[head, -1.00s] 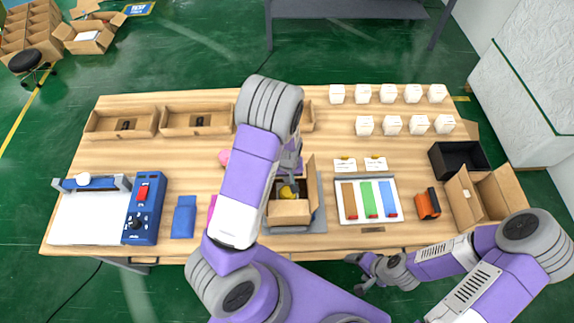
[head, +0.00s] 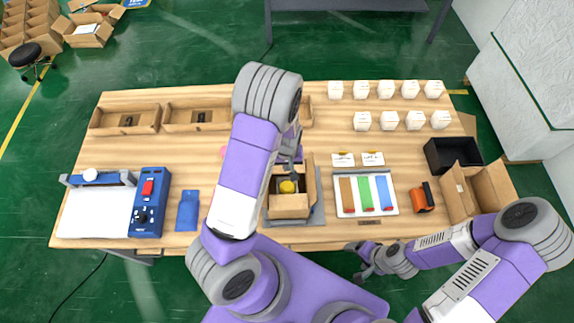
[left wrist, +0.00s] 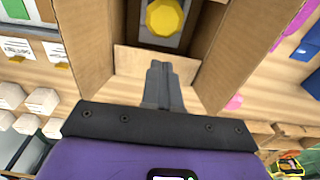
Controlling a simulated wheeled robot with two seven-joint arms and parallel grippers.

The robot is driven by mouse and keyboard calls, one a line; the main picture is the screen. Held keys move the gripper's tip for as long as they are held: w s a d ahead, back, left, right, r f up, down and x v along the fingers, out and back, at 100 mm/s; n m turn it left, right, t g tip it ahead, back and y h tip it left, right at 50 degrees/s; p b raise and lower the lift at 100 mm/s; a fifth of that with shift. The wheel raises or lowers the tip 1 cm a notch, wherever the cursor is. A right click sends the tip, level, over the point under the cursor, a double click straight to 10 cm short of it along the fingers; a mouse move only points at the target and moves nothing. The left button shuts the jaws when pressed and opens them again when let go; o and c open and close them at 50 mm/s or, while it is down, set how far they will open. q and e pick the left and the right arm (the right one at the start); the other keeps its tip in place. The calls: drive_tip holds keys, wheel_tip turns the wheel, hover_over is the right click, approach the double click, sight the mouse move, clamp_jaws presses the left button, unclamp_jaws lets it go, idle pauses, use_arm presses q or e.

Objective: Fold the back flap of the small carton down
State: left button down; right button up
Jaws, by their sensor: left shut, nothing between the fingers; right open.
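The small brown carton (head: 290,206) stands open on a grey pad (head: 318,212) at the front middle of the table. A round yellow-topped item (head: 288,186) sits inside, and it also shows in the left wrist view (left wrist: 164,17). In that view the side flaps (left wrist: 85,40) (left wrist: 245,45) stand up on both sides. The back flap (left wrist: 130,62) crosses between them at the gripper. My left gripper (head: 293,174) is shut and empty at the carton's back edge; its fingertips (left wrist: 160,68) overlap the back flap, and contact is unclear. My right gripper (head: 362,262) is open, off the front edge.
A panel with brown, green and blue strips (head: 366,210) lies right of the carton, with an orange device (head: 422,198) beyond. A larger open carton (head: 478,190) and black bin (head: 452,153) stand at the right. My left arm hides part of the table.

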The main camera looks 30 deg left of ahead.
use_arm(q)
drive_tip(key=s+d+r, duration=0.3)
drive_tip(key=s+r, duration=0.1)
drive_tip(key=r, duration=0.4)
drive_tip(key=shift+s+r+p, duration=0.3)
drive_tip(key=shift+s+r, duration=0.05)
drive_tip(key=shift+r, duration=0.05)
use_arm(e)
drive_tip(key=shift+r, duration=0.75)
